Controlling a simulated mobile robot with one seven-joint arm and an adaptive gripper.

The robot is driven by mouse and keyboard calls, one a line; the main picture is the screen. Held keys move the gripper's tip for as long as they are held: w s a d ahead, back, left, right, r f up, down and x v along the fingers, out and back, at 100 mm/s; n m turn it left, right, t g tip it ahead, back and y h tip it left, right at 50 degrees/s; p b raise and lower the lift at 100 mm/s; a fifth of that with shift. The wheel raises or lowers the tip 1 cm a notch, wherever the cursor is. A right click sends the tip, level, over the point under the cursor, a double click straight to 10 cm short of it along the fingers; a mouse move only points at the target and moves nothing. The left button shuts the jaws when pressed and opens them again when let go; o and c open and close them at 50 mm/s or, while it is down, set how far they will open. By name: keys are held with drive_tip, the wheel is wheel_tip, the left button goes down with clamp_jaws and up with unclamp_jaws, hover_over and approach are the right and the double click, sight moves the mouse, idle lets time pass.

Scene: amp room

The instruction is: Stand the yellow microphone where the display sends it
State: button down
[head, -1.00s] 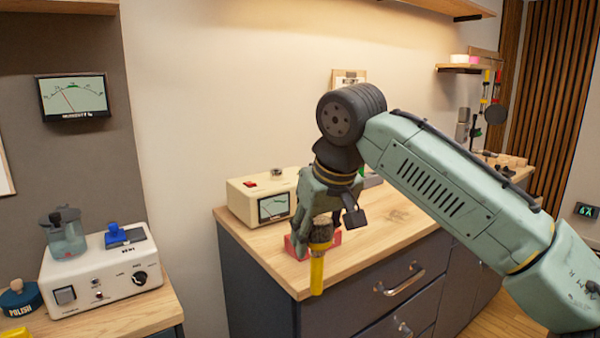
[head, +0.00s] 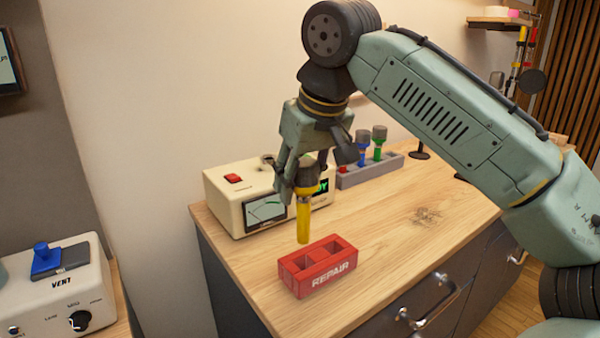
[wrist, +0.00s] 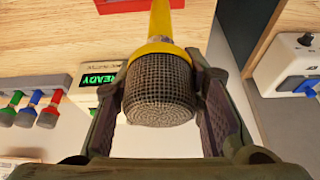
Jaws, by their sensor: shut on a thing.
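The yellow microphone (head: 303,218) hangs upright, handle down, its dark mesh head held in my gripper (head: 298,180). In the wrist view the mesh head (wrist: 158,92) sits between both fingers, with the handle pointing away. The handle's lower end appears just behind or above the back left of the red REPAIR block (head: 318,279), apart from its front. That block has two visible square openings that look empty. A cream metered box (head: 222,208) stands behind. Its green-lit display (wrist: 101,79) reads READY in the wrist view; my gripper partly covers it in the head view.
A grey rack (head: 372,174) at the back holds red, blue and green microphones. A dark round-based stand (head: 419,154) is to its right. A white VENT unit (head: 60,290) stands on the separate left counter. The wooden top right of the block is clear.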

sight(300, 222)
drive_tip(key=shift+s+f+b, duration=0.15)
drive_tip(key=shift+f+b, duration=0.15)
drive_tip(key=shift+f, duration=0.05)
drive_tip(key=shift+f+b, duration=2.45)
drive_tip(key=shift+f, duration=1.2)
drive_tip(key=c, duration=1)
unclamp_jaws()
drive_tip(key=shift+o, duration=0.2)
drive_tip(key=v, duration=1.2)
